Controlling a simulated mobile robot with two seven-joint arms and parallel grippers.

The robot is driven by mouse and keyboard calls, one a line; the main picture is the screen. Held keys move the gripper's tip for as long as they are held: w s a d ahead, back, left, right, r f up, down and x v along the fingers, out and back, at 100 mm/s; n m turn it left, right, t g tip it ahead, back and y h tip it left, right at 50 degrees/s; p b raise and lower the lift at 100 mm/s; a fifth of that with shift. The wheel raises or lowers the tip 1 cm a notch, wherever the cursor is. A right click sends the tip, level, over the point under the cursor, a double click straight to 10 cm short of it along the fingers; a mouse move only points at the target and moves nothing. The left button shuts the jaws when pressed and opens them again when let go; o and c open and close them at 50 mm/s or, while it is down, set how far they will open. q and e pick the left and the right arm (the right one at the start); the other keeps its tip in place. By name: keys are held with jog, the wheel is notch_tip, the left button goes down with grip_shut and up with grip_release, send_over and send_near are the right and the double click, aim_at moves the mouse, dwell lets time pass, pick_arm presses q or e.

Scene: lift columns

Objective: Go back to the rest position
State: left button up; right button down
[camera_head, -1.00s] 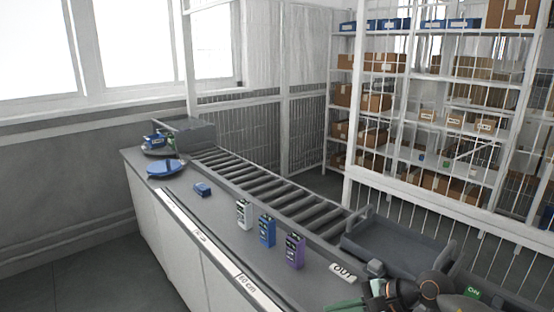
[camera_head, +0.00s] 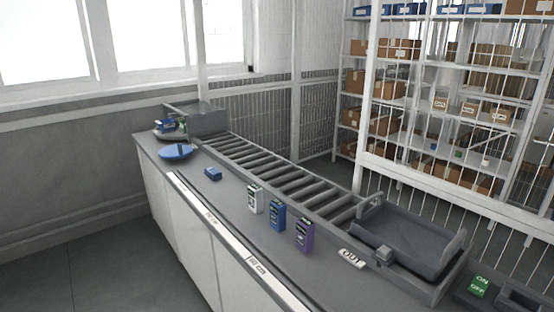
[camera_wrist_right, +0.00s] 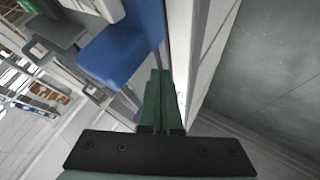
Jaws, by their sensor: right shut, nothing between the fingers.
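My right gripper (camera_wrist_right: 160,78) shows in the right wrist view, its two green fingers together with nothing between them. A blue object (camera_wrist_right: 122,50) fills part of that view just left of the fingertips; I cannot tell whether they touch. Neither gripper is in the head view. A white box (camera_head: 255,199), a blue box (camera_head: 277,214) and a purple box (camera_head: 303,234) stand upright in a row on the grey counter (camera_head: 222,208). A small blue item (camera_head: 213,173) lies farther back on the counter.
A roller conveyor (camera_head: 290,180) runs behind the boxes to a grey tray (camera_head: 405,245). A blue round dish (camera_head: 177,152) is at the far end. Shelves (camera_head: 430,115) stand behind a mesh fence.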

jog(key=s+a+f+m+g+y, duration=0.1)
jog(key=s+f+m+g, duration=0.15)
jog(key=s, duration=0.45)
jog(key=s+f+m+g+y, duration=0.1)
jog(key=s+f+m+g, duration=0.15)
jog(key=s, duration=0.35)
jog(key=w+a+f+t+y, duration=0.1)
jog(key=w+a+f+t, duration=0.1)
jog(key=f, duration=0.3)
jog(key=w+a+f+t, duration=0.2)
jog(key=f, duration=0.3)
jog(key=shift+a+f+t+y, duration=0.25)
jog(key=shift+a+t+y, duration=0.15)
